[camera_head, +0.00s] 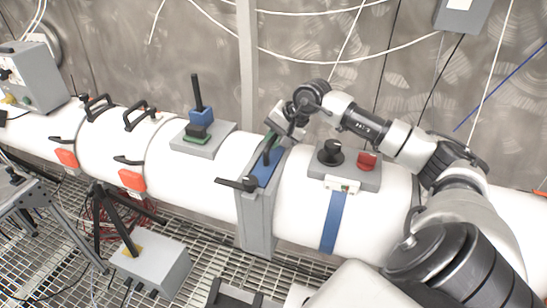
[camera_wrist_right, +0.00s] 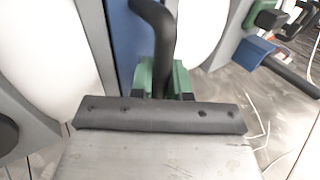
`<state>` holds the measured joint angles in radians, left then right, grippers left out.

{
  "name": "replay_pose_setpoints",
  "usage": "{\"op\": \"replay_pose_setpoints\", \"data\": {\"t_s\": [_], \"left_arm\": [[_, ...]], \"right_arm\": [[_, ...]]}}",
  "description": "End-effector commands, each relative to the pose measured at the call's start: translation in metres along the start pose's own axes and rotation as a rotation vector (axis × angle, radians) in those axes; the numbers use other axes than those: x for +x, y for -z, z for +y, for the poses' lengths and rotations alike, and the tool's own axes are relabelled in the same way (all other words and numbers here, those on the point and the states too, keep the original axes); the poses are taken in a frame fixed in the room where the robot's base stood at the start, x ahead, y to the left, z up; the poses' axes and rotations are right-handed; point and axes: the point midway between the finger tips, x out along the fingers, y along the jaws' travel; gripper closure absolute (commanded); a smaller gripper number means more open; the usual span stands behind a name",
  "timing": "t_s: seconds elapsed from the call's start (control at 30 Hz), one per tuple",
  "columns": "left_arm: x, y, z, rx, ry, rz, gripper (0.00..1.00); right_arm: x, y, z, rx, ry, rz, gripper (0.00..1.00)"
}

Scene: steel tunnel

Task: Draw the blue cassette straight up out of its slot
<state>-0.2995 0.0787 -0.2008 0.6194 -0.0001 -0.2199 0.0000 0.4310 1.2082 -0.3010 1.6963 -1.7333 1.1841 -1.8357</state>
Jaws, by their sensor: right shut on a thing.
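The blue cassette (camera_head: 267,173) sits in the slot of a grey upright collar (camera_head: 257,222) around the white pipe. Its blue face also shows in the right wrist view (camera_wrist_right: 124,38). A black handle (camera_wrist_right: 160,30) stands up in front of that face. My right gripper (camera_head: 277,143) comes down from above at the top of the collar. It is shut on the black handle, with green pads (camera_wrist_right: 179,76) close around it. The gripper body hides the lower handle in the wrist view. How deep the cassette sits is hard to tell. My left gripper is not in view.
A black lever (camera_head: 237,184) sticks out from the collar's front. A blue and green block with a black rod (camera_head: 198,110) stands on a plate to the left. A panel with a black knob (camera_head: 331,152) and red switch (camera_head: 367,161) lies to the right.

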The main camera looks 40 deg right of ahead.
Motion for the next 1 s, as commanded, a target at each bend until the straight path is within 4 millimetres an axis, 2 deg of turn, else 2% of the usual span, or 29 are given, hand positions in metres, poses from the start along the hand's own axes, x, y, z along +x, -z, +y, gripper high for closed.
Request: {"op": "replay_pose_setpoints", "data": {"t_s": [0.37,1.0], "left_arm": [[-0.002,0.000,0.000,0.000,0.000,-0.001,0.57],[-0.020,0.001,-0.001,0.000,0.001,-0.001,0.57]], "right_arm": [[-0.004,0.001,-0.003,-0.001,0.003,0.002,1.00],[-0.037,0.001,-0.025,0.000,0.005,0.003,1.00]]}}
